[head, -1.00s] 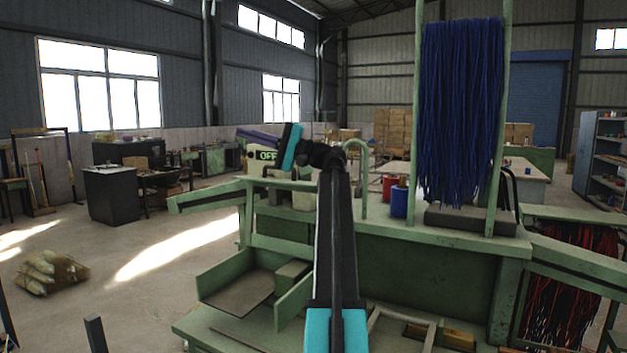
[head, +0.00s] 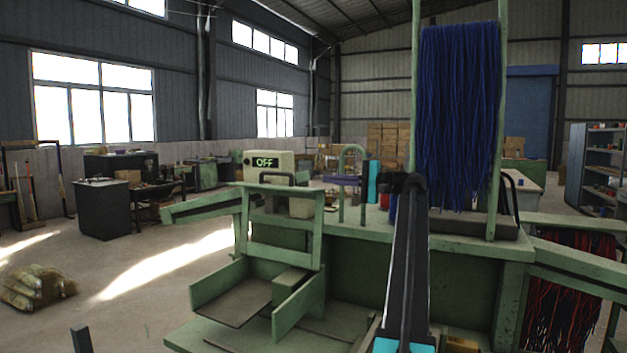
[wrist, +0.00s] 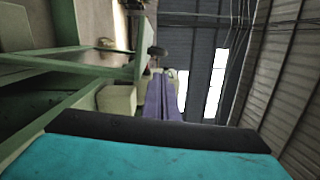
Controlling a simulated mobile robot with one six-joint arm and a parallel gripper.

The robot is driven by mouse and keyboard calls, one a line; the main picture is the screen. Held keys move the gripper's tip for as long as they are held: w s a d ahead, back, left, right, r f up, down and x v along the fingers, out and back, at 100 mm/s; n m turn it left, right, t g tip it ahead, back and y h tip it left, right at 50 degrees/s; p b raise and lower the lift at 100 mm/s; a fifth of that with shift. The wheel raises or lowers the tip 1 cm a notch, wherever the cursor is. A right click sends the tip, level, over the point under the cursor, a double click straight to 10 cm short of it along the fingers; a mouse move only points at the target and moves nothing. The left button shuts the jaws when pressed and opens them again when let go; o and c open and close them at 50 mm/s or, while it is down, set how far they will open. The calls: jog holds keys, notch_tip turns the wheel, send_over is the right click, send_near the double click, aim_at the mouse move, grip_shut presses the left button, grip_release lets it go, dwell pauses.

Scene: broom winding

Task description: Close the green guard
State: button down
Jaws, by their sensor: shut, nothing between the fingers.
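The green guard (head: 318,228) looks like an upright green frame with a dark handle on its top bar, at the front of the machine above a metal tray. My gripper (head: 330,180) points left, just right of the guard's top corner and apparently apart from it. In the wrist view my purple fingers (wrist: 163,98) lie together with nothing between them. Green bars (wrist: 110,75) fill the left of that view; I cannot tell which belong to the guard.
A control box (head: 268,163) reading OFF stands behind the guard. Blue bristles (head: 458,110) hang in a tall frame to the right. The green tray (head: 232,295) juts out below the guard.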

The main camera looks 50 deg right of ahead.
jog(key=p+x, duration=0.2)
jog(key=x, duration=0.7)
jog(key=shift+w+a+f, duration=0.1)
jog(key=shift+w+a, duration=0.1)
jog(key=shift+w, duration=0.2)
jog(key=shift+a, duration=0.15)
